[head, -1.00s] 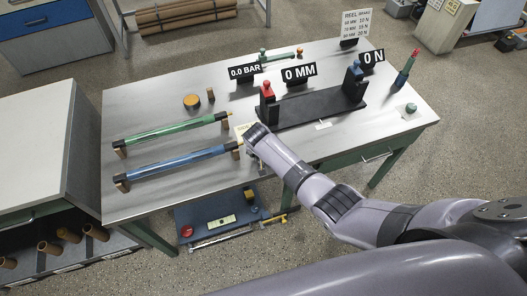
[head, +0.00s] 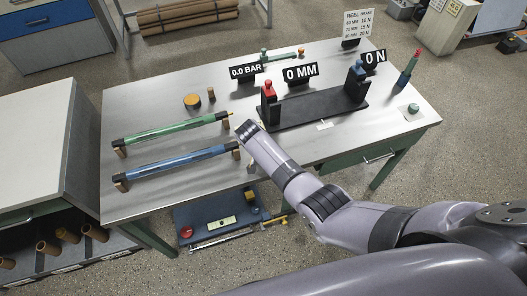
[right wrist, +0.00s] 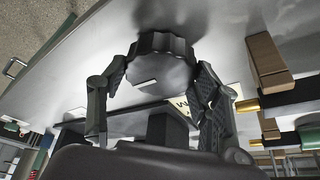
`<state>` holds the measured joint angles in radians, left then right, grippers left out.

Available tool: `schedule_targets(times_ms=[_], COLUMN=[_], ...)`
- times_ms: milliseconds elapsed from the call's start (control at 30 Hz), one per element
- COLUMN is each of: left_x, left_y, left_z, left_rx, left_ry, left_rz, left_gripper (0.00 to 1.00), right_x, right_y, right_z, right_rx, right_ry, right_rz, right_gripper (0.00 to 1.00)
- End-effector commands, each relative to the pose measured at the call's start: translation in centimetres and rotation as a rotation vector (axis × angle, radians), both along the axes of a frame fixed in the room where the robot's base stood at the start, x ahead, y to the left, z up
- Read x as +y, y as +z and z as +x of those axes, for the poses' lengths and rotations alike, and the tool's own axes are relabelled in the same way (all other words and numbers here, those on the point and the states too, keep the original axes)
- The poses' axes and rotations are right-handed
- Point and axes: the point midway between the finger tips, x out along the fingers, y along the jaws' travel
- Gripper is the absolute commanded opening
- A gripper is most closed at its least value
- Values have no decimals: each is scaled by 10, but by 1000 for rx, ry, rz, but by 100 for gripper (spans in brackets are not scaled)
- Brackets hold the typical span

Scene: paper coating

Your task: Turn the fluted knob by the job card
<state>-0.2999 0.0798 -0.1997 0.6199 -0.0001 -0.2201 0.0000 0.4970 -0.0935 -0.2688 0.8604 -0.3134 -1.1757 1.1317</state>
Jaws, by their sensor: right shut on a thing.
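The fluted knob (right wrist: 163,55) is dark and round with a scalloped rim, and fills the upper middle of the right wrist view. My right gripper (right wrist: 155,85) is shut on it, one finger on each side of the rim. A pale card (right wrist: 186,106) with dark lettering shows partly behind the right-hand finger; most of its text is hidden. In the head view my right wrist (head: 250,132) is over the table's middle, near the end of the blue roller, and hides the knob and fingers. My left gripper is not in view.
A green roller (head: 175,132) and blue roller (head: 180,162) lie on the left of the table (head: 120,205). Displays read 0.0 BAR (head: 245,71), 0 MM (head: 300,73) and 0 N (head: 374,57). A black stand (head: 315,108) with red and blue tops is just right of my wrist.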

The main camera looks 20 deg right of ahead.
Motion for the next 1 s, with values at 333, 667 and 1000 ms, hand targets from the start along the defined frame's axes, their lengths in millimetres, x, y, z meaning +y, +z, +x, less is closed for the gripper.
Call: schedule_targets(times_ms=[333,667,1000], left_x=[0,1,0], left_y=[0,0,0], left_z=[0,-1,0], left_rx=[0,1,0], left_ry=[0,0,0], left_rz=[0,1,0], left_gripper=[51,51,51], right_x=[0,0,9], right_y=[0,1,29], right_z=[0,0,-8], right_rx=[-1,0,-3], right_ry=[1,1,1], right_rz=[0,0,4], right_gripper=[77,78,78])
